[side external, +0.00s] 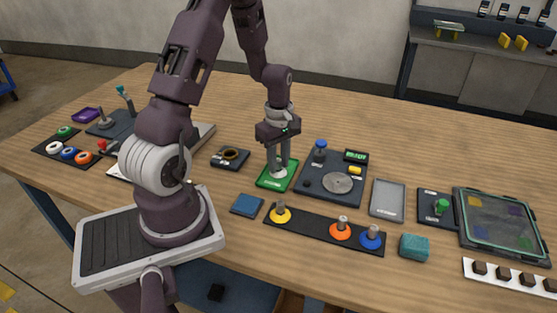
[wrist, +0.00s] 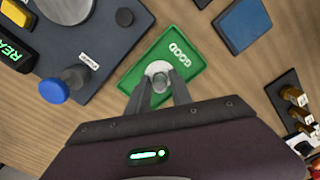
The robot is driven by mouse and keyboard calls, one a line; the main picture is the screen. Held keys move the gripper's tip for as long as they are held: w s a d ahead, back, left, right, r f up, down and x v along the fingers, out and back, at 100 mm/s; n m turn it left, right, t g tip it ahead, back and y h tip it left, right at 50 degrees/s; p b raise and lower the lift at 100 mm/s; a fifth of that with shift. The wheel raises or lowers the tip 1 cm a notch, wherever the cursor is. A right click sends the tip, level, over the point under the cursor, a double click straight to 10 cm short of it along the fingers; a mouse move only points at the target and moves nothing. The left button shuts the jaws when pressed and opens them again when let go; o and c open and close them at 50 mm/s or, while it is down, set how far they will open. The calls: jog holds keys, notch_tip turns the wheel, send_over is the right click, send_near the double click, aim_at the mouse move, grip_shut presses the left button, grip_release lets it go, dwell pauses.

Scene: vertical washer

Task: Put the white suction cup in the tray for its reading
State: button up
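The white suction cup (wrist: 157,70) is at the tips of my gripper (wrist: 160,84), over the green tray marked GOOD (wrist: 190,50). In the side view the white cup (side external: 279,171) is low inside the outline of the green tray (side external: 268,183), under my gripper (side external: 280,160). My fingers stand on both sides of its grey stem and look closed on it. The cup appears upright. Whether its base touches the tray floor is hard to tell.
Right of the tray is a dark station with a metal disc (side external: 338,183), a blue knob (side external: 320,148) and a lit display (side external: 356,156). In front are a blue pad (side external: 247,205) and a rack of yellow, orange and blue cups (side external: 310,232). A grey tray (side external: 388,198) lies further right.

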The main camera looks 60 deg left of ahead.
aim_at(279, 161)
jog(key=shift+o, duration=0.7)
jog(key=shift+r, duration=0.3)
jog(key=d+r+m+t, duration=0.1)
jog(key=d+r+m, duration=0.15)
jog(key=r, duration=0.55)
jog(key=d+r+m, duration=0.2)
jog(key=d+r, duration=0.1)
jog(key=r, duration=0.6)
jog(key=s+d+r+m+t, duration=0.2)
jog(key=s+d+r+m, duration=0.1)
jog(key=s+d+m, duration=0.4)
jog(key=s+d+r+m+t, duration=0.2)
jog(key=s+d+r+m, duration=0.2)
jog(key=s+d+m, duration=0.2)
jog(key=d+m, duration=0.2)
jog(key=m, duration=0.1)
jog(key=shift+s+r+t, duration=0.15)
jog(key=shift+s+t, duration=0.15)
jog(key=shift+s, duration=0.05)
